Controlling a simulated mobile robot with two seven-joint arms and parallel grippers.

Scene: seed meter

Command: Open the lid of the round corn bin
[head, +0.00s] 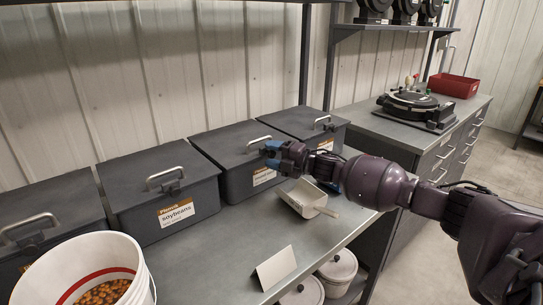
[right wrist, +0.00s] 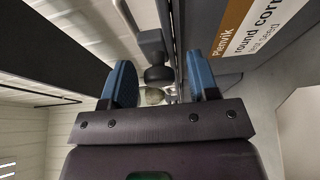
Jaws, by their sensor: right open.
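The round corn bin (head: 236,176) is a dark grey box with a flat lid (head: 225,138), which is shut. A metal bar handle (head: 258,139) stands at the lid's front edge. My right gripper (head: 269,155) is open at the bin's upper front edge, close to the handle. In the right wrist view the label (right wrist: 258,28) reads "round corn". There, part of the handle and its dark mount (right wrist: 158,74) shows between and beyond the blue fingers (right wrist: 162,82). I cannot tell whether they touch it. My left gripper is out of view.
A soybeans bin (head: 150,215) stands left of it, another bin (head: 310,122) right. A scoop (head: 298,200) lies on the bench (head: 225,250) below my right gripper. A white bucket of seeds (head: 120,245) and a blank card (head: 277,268) stand nearer.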

